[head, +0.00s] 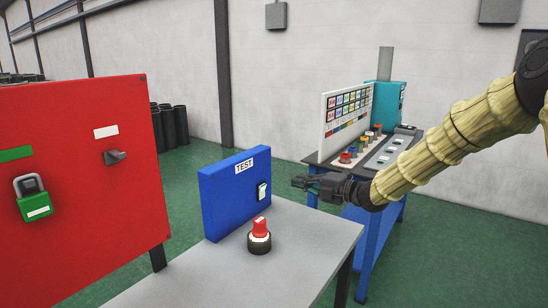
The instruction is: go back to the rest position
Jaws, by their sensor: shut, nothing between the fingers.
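My gripper (305,183) is in the middle of the head view, at the end of my arm, which reaches in from the right in a pale yellow sleeve. It is dark and its fingers are shut with nothing between them. It appears just right of a blue panel (222,203) marked TEST, with a white rocker switch (262,191) on its face. A red-topped rotary knob (260,230) on a dark round base stands in front of the panel on a grey table (305,237). I cannot tell how far the gripper is from the panel.
A red cabinet (90,210) with a green padlock (34,200) and a dark handle (115,156) stands at left. Behind my arm is a blue-legged bench (362,255) with a white sign board (330,125) and coloured buttons (362,146). Green floor shows at lower right.

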